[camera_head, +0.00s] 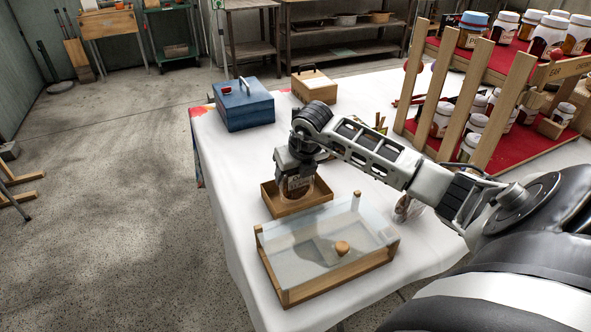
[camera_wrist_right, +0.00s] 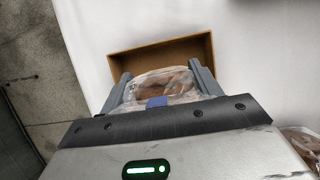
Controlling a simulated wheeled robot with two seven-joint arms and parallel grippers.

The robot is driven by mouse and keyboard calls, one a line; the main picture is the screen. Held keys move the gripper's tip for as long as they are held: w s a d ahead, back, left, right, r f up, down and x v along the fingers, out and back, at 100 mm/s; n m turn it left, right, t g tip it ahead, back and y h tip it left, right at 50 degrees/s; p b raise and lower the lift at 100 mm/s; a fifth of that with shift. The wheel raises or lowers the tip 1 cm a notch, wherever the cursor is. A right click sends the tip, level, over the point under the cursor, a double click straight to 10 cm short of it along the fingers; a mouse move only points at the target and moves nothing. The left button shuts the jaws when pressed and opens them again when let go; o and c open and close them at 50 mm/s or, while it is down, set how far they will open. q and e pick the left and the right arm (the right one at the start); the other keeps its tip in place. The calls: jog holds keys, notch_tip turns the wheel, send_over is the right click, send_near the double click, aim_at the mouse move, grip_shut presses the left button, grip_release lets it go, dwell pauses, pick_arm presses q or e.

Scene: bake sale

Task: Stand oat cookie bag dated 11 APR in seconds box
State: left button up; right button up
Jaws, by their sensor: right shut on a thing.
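My right gripper (camera_head: 299,172) is shut on a clear bag of brown cookies (camera_head: 298,187), which also shows between the fingers in the right wrist view (camera_wrist_right: 162,84). The bag has a pale label in the head view; its date is too small to read. The bag hangs upright over or inside an open wooden box (camera_head: 302,207). In the right wrist view, the box (camera_wrist_right: 190,46) lies around and beyond the bag. I cannot tell whether the bag touches its floor. My left gripper is not in view.
A clear-lidded wooden case (camera_head: 283,282) with a round knob stands just in front of the box. Another bag (camera_head: 404,208) lies to the right under my arm. A blue box (camera_head: 243,109) and a wooden box (camera_head: 314,86) stand behind. Jar shelves (camera_head: 500,115) are at right.

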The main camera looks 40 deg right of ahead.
jog(key=shift+f, duration=0.15)
jog(key=shift+f+b, duration=0.45)
jog(key=shift+f, duration=0.1)
dwell(0.5)
jog(key=o, duration=0.8)
